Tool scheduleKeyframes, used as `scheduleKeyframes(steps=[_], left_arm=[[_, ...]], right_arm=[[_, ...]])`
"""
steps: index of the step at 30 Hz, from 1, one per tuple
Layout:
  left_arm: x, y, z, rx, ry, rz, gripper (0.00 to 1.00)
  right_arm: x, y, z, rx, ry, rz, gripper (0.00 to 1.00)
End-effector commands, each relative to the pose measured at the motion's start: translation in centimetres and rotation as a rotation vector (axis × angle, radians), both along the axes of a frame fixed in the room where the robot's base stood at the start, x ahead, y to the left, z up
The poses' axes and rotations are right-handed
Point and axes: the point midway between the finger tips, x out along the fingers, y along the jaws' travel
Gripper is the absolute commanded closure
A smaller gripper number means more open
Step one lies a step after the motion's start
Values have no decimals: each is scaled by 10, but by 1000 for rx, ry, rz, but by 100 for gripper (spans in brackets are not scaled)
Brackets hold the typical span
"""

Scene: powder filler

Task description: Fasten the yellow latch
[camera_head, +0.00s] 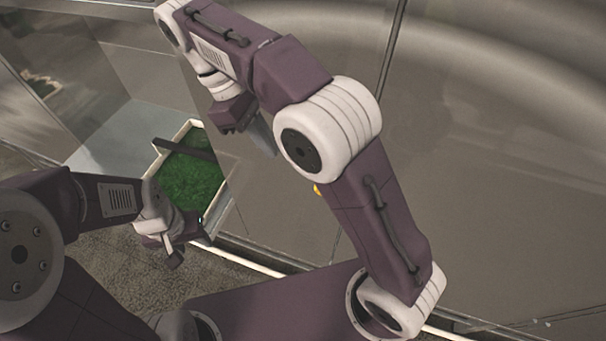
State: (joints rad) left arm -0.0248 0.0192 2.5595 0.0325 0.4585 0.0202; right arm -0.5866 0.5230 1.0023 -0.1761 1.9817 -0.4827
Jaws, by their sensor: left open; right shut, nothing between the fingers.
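A small piece of yellow, likely the yellow latch (317,189), shows at the edge of my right forearm, on the grey panel. Most of it is hidden behind that arm. My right gripper (232,124) is shut and empty. It is up and to the left of the yellow piece, apart from it, in front of the grey panels. My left gripper (186,243) is open and empty at the lower left, beside the near edge of a tray with green filling and well left of the yellow piece.
A pale-rimmed tray (218,207) holds green granular material (188,180), with a dark bar (183,148) across it. Large grey panels (480,200) fill the right side. Speckled floor (130,280) shows below. My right arm blocks much of the centre.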

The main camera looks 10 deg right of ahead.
Motion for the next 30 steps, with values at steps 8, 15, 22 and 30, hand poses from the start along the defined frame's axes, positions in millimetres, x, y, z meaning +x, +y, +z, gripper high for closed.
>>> scheduleKeyframes(steps=[8,15,22,30], left_arm=[[0,0,-26,0,0,0,51],[0,0,-23,0,0,0,51],[0,0,-21,0,0,0,51],[0,0,-21,0,1,0,51]], right_arm=[[-14,-21,-59,-1,2,-2,100],[-30,-46,-71,1,-2,-2,100],[-38,-61,-70,1,-1,-1,100],[-39,-61,-70,1,-1,0,100]])
